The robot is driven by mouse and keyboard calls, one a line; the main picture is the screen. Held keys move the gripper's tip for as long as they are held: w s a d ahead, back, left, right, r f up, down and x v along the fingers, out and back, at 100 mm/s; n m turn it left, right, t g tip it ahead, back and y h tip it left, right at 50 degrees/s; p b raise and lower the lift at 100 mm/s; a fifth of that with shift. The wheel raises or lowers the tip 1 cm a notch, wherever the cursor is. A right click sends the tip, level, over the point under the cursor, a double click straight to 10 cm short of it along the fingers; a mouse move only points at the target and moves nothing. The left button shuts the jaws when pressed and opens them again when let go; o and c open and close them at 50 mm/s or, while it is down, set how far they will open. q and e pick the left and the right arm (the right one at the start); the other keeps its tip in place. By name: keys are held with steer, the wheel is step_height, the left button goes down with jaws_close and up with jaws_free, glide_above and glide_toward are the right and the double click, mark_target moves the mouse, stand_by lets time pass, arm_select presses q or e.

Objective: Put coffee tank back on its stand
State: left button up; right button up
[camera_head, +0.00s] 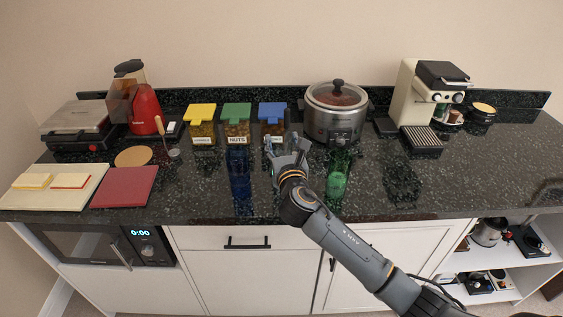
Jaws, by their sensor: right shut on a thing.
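My right gripper (287,148) reaches over the counter from the lower right, just in front of the blue-lidded jar (272,117). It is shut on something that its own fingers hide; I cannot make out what. I cannot say for sure which thing is the coffee tank. A red appliance with a brownish see-through container (122,100) stands at the back left. A cream coffee machine (410,93) stands at the back right. On the lower right shelf are a pot-like thing (487,232) and a black base (529,240). My left gripper is not in view.
A slow cooker (333,118) stands behind and right of my gripper. A blue glass (239,175) and a green bottle (338,178) flank it. Yellow- and green-lidded jars (202,125) line the back. Cutting boards (125,188) lie at left. The counter at right front is mostly clear.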

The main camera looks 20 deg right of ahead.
jaws_close()
steer(key=shift+r, duration=0.15)
